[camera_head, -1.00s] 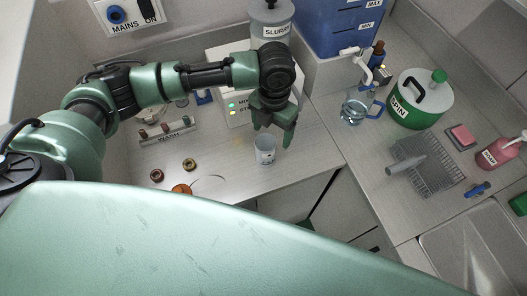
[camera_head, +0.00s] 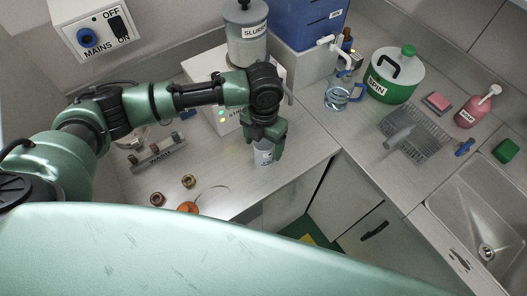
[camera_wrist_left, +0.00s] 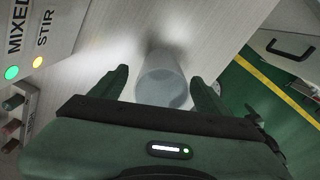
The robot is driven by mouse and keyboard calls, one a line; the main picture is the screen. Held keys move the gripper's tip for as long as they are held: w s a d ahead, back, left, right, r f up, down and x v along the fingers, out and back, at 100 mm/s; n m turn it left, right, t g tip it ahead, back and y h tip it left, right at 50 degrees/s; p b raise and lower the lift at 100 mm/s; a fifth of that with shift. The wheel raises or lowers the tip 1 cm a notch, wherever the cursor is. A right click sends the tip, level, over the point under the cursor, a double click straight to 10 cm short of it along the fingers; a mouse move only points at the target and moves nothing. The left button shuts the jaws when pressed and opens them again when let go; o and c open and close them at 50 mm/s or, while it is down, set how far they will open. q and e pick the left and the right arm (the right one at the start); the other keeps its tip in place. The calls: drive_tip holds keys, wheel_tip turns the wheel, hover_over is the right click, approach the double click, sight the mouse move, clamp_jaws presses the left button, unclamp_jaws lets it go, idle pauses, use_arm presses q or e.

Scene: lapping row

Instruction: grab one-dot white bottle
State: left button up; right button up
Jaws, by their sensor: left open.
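A small white bottle (camera_head: 264,156) with a marked label stands on the steel worktop near its front edge. I cannot make out how many dots it bears. My left gripper (camera_head: 266,150) is above it with the fingers reaching down around its upper part. In the left wrist view the bottle (camera_wrist_left: 163,82) lies between the two spread fingers of the left gripper (camera_wrist_left: 160,85), with gaps on both sides. The left gripper is open. My right gripper is not in view.
A white box with lights (camera_head: 225,122) and a slurry container (camera_head: 246,40) stand behind the bottle. A wash rack (camera_head: 155,153) and small caps (camera_head: 188,181) are to the left. A blue-handled jug (camera_head: 340,97), spin pot (camera_head: 394,78), wire rack (camera_head: 418,135) and sink (camera_head: 482,215) are right.

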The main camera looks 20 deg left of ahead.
use_arm(q)
wheel_tip(320, 180, down, 5)
drive_tip(key=shift+s+r+p, duration=0.15)
drive_tip(key=shift+r+p, duration=0.05)
drive_tip(key=shift+p, duration=0.55)
drive_tip(key=shift+f, duration=0.4)
drive_tip(key=shift+d, duration=0.1)
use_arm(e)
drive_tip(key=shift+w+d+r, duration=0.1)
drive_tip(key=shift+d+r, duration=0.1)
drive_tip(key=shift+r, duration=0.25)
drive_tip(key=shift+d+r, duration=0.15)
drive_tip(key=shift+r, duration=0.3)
use_arm(q)
drive_tip(key=shift+c, duration=0.4)
drive_tip(key=c, duration=1.3)
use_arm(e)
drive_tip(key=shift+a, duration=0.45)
use_arm(q)
drive_tip(key=shift+r, duration=0.1)
